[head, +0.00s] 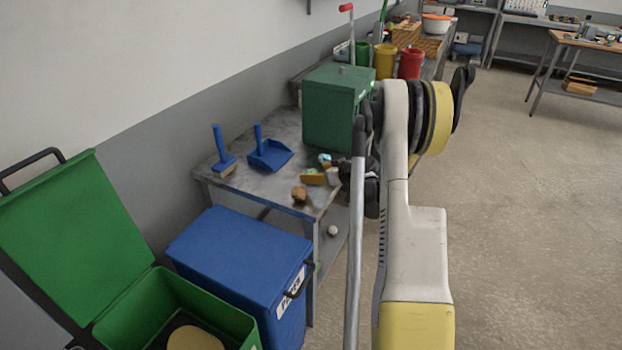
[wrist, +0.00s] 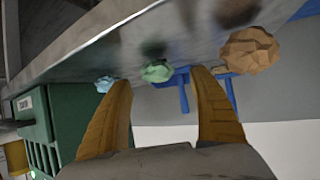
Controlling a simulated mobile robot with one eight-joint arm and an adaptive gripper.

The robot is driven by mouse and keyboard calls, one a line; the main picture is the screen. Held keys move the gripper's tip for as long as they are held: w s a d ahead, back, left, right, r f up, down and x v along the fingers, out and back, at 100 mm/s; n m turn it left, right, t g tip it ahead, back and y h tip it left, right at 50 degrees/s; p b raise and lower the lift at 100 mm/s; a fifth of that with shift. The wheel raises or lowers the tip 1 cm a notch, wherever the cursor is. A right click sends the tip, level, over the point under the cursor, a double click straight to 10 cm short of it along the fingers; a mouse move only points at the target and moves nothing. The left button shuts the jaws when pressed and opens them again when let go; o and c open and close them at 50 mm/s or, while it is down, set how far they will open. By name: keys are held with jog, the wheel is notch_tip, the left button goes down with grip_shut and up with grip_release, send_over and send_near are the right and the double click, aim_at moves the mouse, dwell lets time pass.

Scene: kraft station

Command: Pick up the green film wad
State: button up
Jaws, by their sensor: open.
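The green film wad (wrist: 157,72) is a small pale green crumpled lump on the metal tabletop. In the wrist view it shows between my two orange fingertips, a little beyond them. My gripper (wrist: 162,82) is open, with one finger on each side of the wad in the picture and nothing held. I cannot tell whether a finger touches it. In the head view, an orange finger of my gripper (head: 316,178) shows low at the table's right edge, beside small pale teal lumps; I cannot tell clearly which is the green wad.
A light blue wad (wrist: 105,84) and a brown crumpled wad (wrist: 250,52) lie on either side. A green metal box (head: 333,110), blue dustpan (head: 270,156) and blue brush (head: 222,160) stand on the metal table (head: 255,190). A blue bin (head: 240,262) and open green bin (head: 120,315) stand in front.

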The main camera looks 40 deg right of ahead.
jog(key=shift+w+d+f+b, duration=0.15)
jog(key=shift+w+f+b, duration=0.4)
jog(key=shift+w+f, duration=0.6)
jog(key=shift+w, duration=0.3)
jog(key=shift+r, duration=0.1)
jog(key=c, duration=0.8)
jog(key=shift+c, duration=0.2)
